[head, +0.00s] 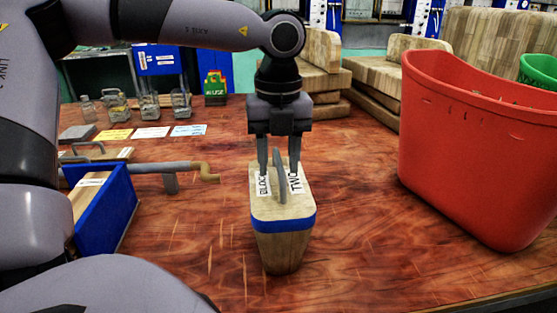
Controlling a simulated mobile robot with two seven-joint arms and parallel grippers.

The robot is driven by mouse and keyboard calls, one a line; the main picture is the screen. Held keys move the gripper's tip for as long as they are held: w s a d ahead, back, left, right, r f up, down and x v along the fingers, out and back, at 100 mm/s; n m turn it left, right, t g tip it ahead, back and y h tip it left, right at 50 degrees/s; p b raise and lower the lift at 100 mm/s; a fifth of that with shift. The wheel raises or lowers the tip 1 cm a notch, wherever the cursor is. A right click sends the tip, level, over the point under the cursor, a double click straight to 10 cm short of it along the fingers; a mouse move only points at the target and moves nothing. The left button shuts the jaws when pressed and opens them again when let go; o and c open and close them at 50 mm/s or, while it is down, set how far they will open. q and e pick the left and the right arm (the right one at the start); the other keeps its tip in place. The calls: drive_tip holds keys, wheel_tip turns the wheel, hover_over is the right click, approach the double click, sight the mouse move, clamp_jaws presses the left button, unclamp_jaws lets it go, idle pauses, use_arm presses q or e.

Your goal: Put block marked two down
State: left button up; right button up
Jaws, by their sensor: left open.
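The wooden block marked two (284,240) stands upright on the wooden table (350,250) in the middle of the head view. It has a blue band near its top, labels reading "BLOCK" and "TWO", and a grey handle (280,178) on top. My left gripper (280,168) points straight down over the block. Its fingers are open, one on each side of the handle, with their tips close to the block's top. I cannot tell whether they touch the top. My right gripper is not in view.
A large red bin (470,150) stands at the right. A blue holder (105,215) and a grey rod with a crank (175,170) are at the left. Glass jars (150,105) and coloured cards (150,132) lie farther back. The table on both sides of the block is clear.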

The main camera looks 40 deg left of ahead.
use_arm(q)
wheel_tip(320, 180, up, 11)
drive_tip(key=p, duration=0.1)
drive_tip(key=shift+d, duration=0.1)
idle(0.6)
